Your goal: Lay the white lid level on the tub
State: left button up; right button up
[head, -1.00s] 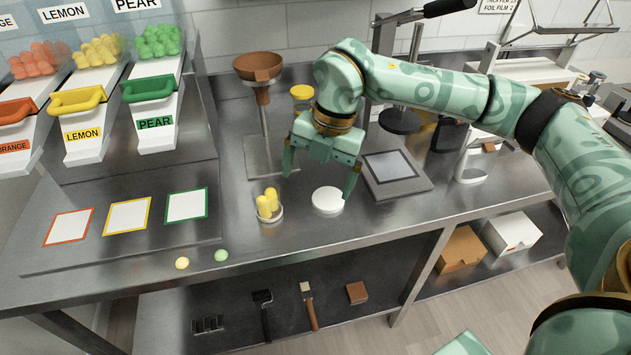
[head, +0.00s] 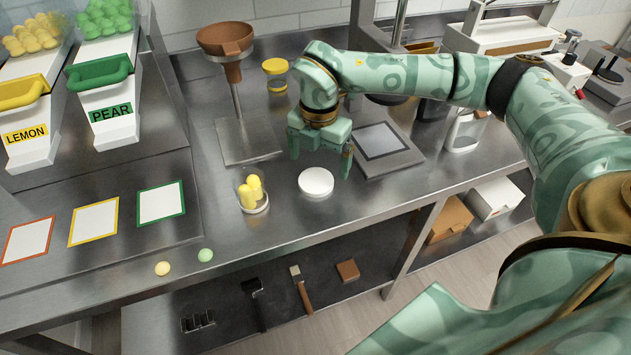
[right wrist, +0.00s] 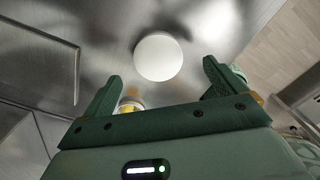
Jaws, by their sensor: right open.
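The white lid (head: 316,181) is a round disc lying flat on the steel counter, to the right of the tub. The tub (head: 253,195) is small and clear, stands upright and holds yellow gummies; its top is uncovered. My right gripper (head: 321,166) is open and empty, pointing down just behind and above the lid. In the right wrist view the lid (right wrist: 158,56) shows whole, beyond and between the two fingertips. The tub (right wrist: 131,102) is partly hidden there by the gripper's body. My left gripper is not in view.
A funnel stand (head: 237,132) and a yellow-topped jar (head: 276,72) stand behind. A scale (head: 383,146) lies right of the lid. Two loose gummies, yellow (head: 162,268) and green (head: 205,255), lie near the front edge. The counter between tub and lid is clear.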

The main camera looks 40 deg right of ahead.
aim_at(316, 180)
jog(key=f, duration=0.1)
jog(key=f+b, duration=0.1)
jog(key=f, duration=0.3)
jog(key=shift+w+a, duration=0.1)
jog(key=shift+a, duration=0.25)
jog(key=c, duration=1)
jog(key=shift+c, duration=0.2)
jog(key=shift+r, duration=0.1)
